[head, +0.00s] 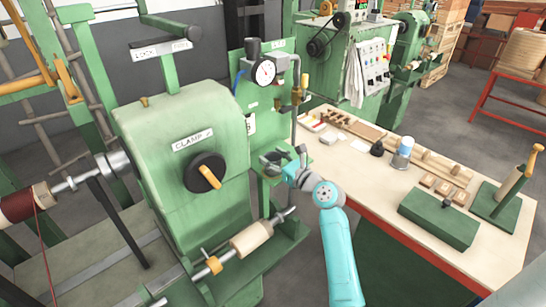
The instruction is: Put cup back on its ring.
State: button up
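A small white-and-blue cylinder (402,153), which may be the cup, stands upright on the wooden bench (340,178), right of my arm. I cannot make out a ring under or beside it. My gripper (284,158) is at the end of the teal arm, left of the bench, close over a small green ledge (270,178) on the machine. Its dark fingers are small and overlap the ledge, so I cannot tell whether they are apart or hold anything. The gripper is well away from the cylinder.
The green clamp machine (185,125) and a pressure gauge with pipe (264,72) crowd my gripper's left and back. The bench bears wooden blocks (436,187), a green box (438,218) and a green stand with a post (505,200). The bench's near-left part is clear.

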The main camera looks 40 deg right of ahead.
jog(key=shift+o, duration=1.3)
jog(key=shift+r, duration=0.1)
jog(key=s, duration=1.2)
jog(key=shift+d, duration=0.2)
jog(key=shift+s, duration=0.1)
